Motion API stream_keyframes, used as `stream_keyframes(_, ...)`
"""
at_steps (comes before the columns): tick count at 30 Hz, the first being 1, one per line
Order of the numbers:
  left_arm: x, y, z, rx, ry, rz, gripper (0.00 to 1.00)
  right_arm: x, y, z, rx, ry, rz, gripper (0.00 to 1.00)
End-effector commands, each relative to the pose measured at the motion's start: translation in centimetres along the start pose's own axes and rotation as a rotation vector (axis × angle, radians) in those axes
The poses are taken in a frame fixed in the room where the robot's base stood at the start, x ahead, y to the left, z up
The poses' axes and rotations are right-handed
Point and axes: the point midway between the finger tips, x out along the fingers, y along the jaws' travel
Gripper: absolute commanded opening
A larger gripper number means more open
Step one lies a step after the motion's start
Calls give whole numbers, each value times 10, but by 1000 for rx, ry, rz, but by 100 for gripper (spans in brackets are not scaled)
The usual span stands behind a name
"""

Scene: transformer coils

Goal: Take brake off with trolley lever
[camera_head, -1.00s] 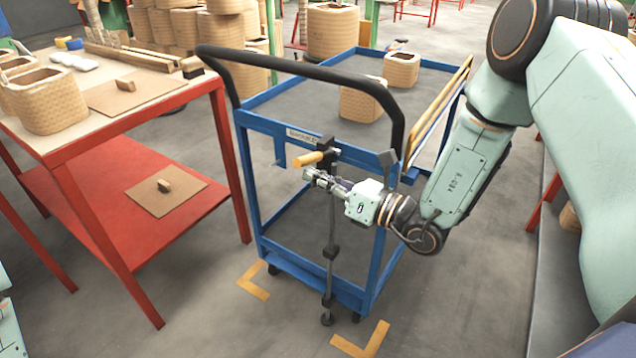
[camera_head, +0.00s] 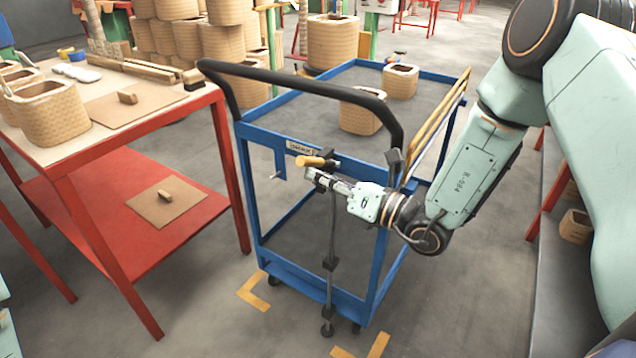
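The blue trolley (camera_head: 275,262) stands in mid view, with its dark push handle (camera_head: 300,75) towards me. The trolley lever, with a wooden-coloured grip (camera_head: 311,162), sticks out to the left from the top of a dark upright rod (camera_head: 331,235) at the trolley's near end. The rod runs down to a foot near the floor. My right gripper (camera_head: 312,178) reaches in from the right, its fingers close below the grip. Whether they touch it, and how far apart they are, is too small to tell. My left gripper is not in view.
A red table (camera_head: 85,148) with woven coils and wooden pieces stands close on the left. Two coils sit on the trolley's top deck (camera_head: 290,105). Yellow corner marks (camera_head: 252,290) lie on the floor. Many coils (camera_head: 222,50) are stacked behind.

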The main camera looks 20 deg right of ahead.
Motion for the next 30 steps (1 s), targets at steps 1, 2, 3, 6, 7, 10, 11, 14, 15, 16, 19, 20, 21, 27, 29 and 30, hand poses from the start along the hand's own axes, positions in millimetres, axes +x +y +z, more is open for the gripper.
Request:
stream_keyframes(1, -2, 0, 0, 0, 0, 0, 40, 0, 2, 6, 28, -3, -1, 0)
stream_keyframes(2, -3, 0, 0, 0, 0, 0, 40, 0, 2, 8, 48, -3, -3, 0)
stream_keyframes(3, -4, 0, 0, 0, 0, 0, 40, 0, 2, 11, 75, -3, -5, 0)
stream_keyframes(6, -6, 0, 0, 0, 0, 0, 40, 1, 3, 18, 136, -3, -7, 0)
stream_keyframes(7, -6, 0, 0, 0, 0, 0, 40, 1, 3, 20, 154, -2, -8, 0)
stream_keyframes(10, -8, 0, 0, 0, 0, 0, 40, 1, 3, 25, 160, -1, -8, 0)
stream_keyframes(11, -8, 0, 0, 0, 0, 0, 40, 1, 3, 26, 160, -1, -8, 0)
stream_keyframes(14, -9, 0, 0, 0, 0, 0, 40, 1, 3, 30, 159, 0, -8, 0)
stream_keyframes(15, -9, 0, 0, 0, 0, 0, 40, 1, 3, 31, 159, 0, -8, 0)
stream_keyframes(16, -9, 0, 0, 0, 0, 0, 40, 1, 3, 32, 158, 0, -9, 0)
stream_keyframes(19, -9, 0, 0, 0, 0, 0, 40, 2, 2, 33, 158, 0, -9, 0)
stream_keyframes(20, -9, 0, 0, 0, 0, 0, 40, 2, 2, 33, 158, 0, -9, 0)
stream_keyframes(21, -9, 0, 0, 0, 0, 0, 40, 2, 2, 33, 158, 1, -9, 0)
stream_keyframes(27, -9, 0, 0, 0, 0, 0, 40, 2, 2, 33, 158, 1, -8, 0)
stream_keyframes(29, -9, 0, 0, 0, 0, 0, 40, 2, 2, 33, 157, 1, -8, 0)
stream_keyframes(30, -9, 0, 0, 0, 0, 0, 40, 2, 2, 33, 157, 1, -8, 0)
